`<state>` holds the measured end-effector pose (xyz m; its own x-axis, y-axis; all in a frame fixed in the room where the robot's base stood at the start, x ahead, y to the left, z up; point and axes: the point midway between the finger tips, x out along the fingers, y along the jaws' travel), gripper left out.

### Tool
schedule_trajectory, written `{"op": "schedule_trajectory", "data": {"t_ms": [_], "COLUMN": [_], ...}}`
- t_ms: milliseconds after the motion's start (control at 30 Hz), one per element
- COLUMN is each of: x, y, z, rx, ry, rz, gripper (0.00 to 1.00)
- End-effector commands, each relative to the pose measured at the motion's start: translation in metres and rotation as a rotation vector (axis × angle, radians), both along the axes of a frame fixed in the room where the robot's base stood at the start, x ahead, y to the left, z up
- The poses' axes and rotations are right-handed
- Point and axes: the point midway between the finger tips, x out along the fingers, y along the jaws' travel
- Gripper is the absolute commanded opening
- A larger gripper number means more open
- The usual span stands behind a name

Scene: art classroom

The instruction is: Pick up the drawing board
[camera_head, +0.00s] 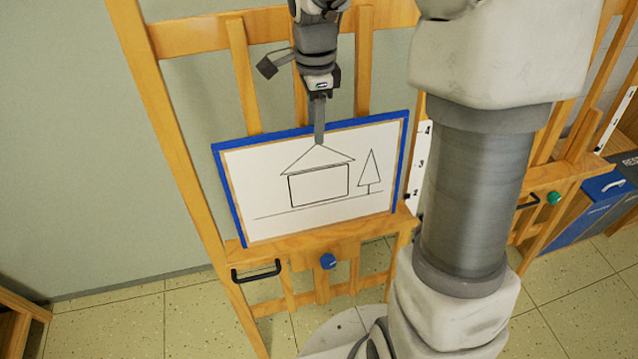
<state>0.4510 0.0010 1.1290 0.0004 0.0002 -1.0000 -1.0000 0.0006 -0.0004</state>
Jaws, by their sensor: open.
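The drawing board (325,196) is a white panel with a blue border along its top and sides. A house, a tree and a ground line are drawn on it. It leans on the ledge of a wooden easel (168,120). My gripper (319,138) points down at the board's top edge, near its middle. One finger overlaps the top of the drawing; the other finger is hidden. The jaws are open, and I cannot tell whether they touch the board.
The easel has a black handle (256,272) and a blue knob (328,261) below the ledge. A white numbered strip (419,170) stands right of the board. Another easel with a green knob (555,198) and a blue box (597,207) are at right. Tiled floor shows at lower left.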

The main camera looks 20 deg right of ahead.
Motion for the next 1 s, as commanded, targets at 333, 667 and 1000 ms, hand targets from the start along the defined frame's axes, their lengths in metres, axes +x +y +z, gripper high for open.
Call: {"op": "schedule_trajectory", "data": {"t_ms": [333, 667, 1000], "x": [-0.0001, 0.0001, 0.0004], "y": [0.0000, 0.0000, 0.0000], "z": [0.0006, 0.0008, 0.0009], "rx": [0.000, 0.000, 0.000], "ry": [0.000, 0.000, -0.002], "rz": [0.000, 0.000, 0.000], "gripper": [0.06, 0.00, 0.00]}}
